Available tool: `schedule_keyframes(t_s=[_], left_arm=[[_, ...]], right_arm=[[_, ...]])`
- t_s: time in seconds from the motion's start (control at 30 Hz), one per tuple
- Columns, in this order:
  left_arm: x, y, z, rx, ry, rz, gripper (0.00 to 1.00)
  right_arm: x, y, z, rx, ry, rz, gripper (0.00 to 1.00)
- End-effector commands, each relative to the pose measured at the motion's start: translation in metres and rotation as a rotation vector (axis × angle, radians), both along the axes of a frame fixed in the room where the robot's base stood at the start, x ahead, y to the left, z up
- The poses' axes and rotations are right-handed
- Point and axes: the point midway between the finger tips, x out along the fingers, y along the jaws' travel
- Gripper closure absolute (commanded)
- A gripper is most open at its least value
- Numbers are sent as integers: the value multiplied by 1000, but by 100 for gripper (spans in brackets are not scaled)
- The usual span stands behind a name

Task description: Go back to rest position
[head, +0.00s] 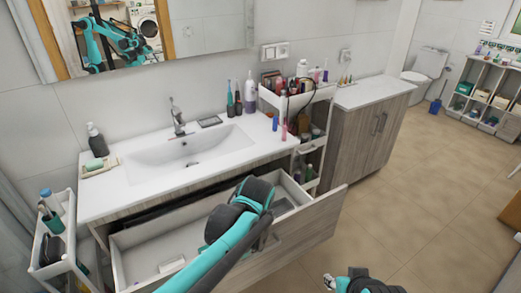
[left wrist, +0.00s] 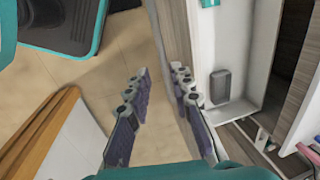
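My left arm reaches over the open drawer (head: 318,222) of the washbasin cabinet in the head view; its gripper is mostly hidden there behind my own wrist. In the left wrist view my left gripper (left wrist: 160,98) is open, its two fingers apart with nothing held. The left finger is over the floor, and the right finger overlaps the drawer front (left wrist: 168,35). Whether it touches the front, I cannot tell. Part of my right arm shows at the bottom edge of the head view; its fingers are not clear.
The white washbasin (head: 190,147) stands above the drawer, with a soap bottle (head: 97,140) at its left. A slim shelf cart (head: 312,160) with cosmetics stands right of it, and another cart (head: 45,262) at far left. The floor (head: 420,210) at right is clear.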

Motion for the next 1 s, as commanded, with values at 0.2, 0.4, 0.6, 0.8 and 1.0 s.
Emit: schedule_keyframes(t_s=[0.2, 0.4, 0.6, 0.8, 1.0], left_arm=[[-15, 22, 12, -51, -58, 108, 78], [-55, 67, 29, -197, -212, 398, 78], [-93, 100, 30, -355, -366, 684, 78], [-112, 115, 25, -455, -456, 847, 78], [-115, 118, 23, -478, -477, 883, 78]], right_arm=[[0, 0, 0, 0, 0, 0, 60], [0, 0, 0, 0, 0, 0, 60], [0, 0, 0, 0, 0, 0, 60], [0, 0, 0, 0, 0, 0, 60], [0, 0, 0, 0, 0, 0, 60]])
